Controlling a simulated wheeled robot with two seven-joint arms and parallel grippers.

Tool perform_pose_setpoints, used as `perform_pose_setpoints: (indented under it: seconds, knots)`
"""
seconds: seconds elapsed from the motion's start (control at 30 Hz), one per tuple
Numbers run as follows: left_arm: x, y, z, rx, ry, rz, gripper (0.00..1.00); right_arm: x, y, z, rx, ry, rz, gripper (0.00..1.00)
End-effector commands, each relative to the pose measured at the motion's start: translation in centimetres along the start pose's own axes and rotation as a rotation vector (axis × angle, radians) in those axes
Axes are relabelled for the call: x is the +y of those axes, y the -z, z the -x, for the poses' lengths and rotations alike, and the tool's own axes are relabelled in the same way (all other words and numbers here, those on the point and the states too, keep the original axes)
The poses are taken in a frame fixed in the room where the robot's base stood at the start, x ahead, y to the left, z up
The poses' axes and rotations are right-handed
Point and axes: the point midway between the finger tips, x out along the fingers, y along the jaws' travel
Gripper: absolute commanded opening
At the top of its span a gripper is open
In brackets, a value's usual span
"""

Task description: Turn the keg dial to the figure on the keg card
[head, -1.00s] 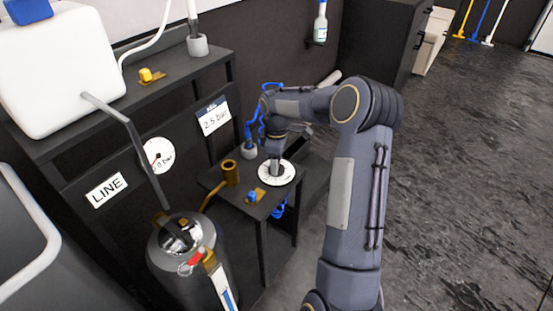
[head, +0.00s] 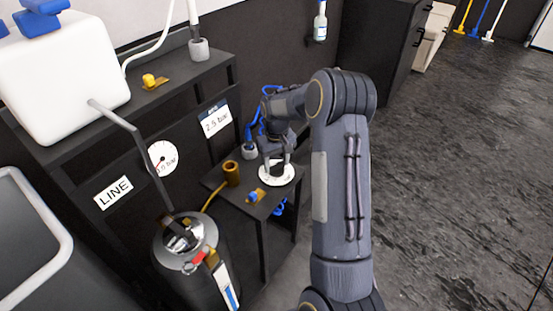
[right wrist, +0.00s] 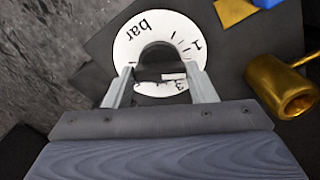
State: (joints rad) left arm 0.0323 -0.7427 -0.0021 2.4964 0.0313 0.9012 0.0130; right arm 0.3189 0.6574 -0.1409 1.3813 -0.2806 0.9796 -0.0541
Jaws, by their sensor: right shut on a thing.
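The white round dial (head: 288,180) lies flat on a small dark side table. It shows larger in the right wrist view (right wrist: 130,40), with "bar", tick marks and figures on its face. A dark knob (right wrist: 158,58) stands at its middle. My right gripper (head: 274,168) points down over the dial, its two fingers on either side of the knob, shut on it. The fingers and knob hide part of the scale, so the setting is unclear. The keg card (head: 215,121) on the dark panel reads "2.5 bar" under a blue header. My left gripper is not in view.
A brass cup (head: 231,173) and a blue-and-brass fitting (head: 254,196) stand close to the dial. A keg (head: 187,255) stands in front on the left. A round gauge (head: 162,157) and a LINE label (head: 113,192) are on the panel. Open floor lies right.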

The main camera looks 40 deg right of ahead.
Motion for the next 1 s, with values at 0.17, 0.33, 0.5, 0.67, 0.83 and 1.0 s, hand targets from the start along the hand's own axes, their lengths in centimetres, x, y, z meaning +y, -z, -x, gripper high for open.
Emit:
perform_pose_setpoints:
  seconds: [0.17,0.33,0.5,0.67,0.83,1.0]
  knots:
    - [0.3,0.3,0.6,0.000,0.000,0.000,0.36,0.0,0.1,0.2,0.004,-0.001,-0.168,0.28]
    - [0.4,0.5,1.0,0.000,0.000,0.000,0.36,0.0,0.1,0.2,0.004,0.000,-0.325,0.28]
    - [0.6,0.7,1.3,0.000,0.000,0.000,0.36,0.0,0.1,0.2,0.005,0.000,-0.465,0.28]
    - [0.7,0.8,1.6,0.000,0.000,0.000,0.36,0.1,0.1,0.2,0.005,0.000,-0.572,0.28]
    - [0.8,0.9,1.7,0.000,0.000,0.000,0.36,0.1,0.1,0.1,0.005,0.000,-0.649,0.28]
    - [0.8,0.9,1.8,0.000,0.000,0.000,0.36,0.1,0.1,0.1,0.006,0.001,-0.694,0.28]
